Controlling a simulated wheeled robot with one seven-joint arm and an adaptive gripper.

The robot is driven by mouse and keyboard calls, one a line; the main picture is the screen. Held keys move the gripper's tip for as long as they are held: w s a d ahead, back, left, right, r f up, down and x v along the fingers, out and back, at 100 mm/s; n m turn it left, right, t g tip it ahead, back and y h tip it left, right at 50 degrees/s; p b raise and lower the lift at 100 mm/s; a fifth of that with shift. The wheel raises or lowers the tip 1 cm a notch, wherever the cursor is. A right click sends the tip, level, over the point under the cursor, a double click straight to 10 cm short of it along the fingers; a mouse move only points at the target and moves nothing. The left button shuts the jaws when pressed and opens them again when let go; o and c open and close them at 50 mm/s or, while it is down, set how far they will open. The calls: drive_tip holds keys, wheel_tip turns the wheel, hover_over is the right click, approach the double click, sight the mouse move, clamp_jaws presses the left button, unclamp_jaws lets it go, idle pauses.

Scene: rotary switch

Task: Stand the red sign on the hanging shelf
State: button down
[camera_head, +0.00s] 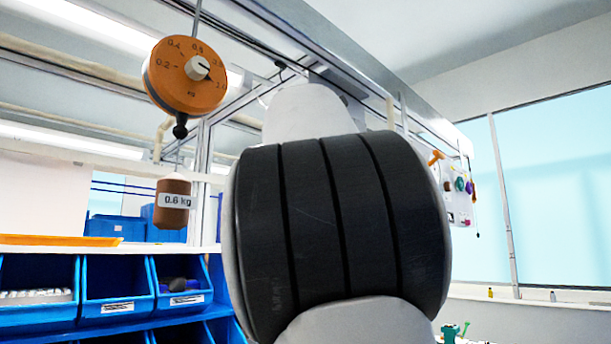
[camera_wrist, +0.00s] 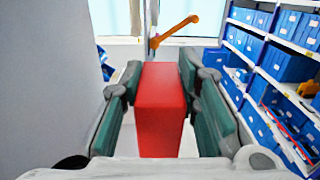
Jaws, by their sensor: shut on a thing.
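The red sign (camera_wrist: 160,105) shows in the wrist view as a plain red block, its long side running away from the camera. My gripper (camera_wrist: 160,78) is shut on it, with a green-padded finger on each side. The sign's far end and any face with writing are hidden. In the head view my dark, ribbed arm link fills the middle and hides the gripper and the sign. I cannot make out the hanging shelf in either view.
An orange dial (camera_head: 186,75) hangs at upper left, above a brown 0.6 kg weight (camera_head: 172,204). Blue bins (camera_head: 117,290) fill racks at lower left and at right in the wrist view (camera_wrist: 290,65). An orange bar (camera_wrist: 175,31) stands beyond the sign. A pale wall (camera_wrist: 50,80) is close at left.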

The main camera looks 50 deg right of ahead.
drive_tip(key=shift+w+a+f+b, duration=0.5)
drive_tip(key=shift+w+f+b, duration=0.15)
drive_tip(key=shift+f, duration=0.15)
drive_tip(key=shift+w+a+f+b, duration=0.5)
drive_tip(key=shift+f+b, duration=0.1)
drive_tip(key=shift+f, duration=0.15)
drive_tip(key=shift+s+f, duration=0.15)
drive_tip(key=shift+f, duration=0.15)
drive_tip(key=shift+f, duration=0.1)
drive_tip(key=c, duration=1.2)
unclamp_jaws()
drive_tip(key=shift+b, duration=0.3)
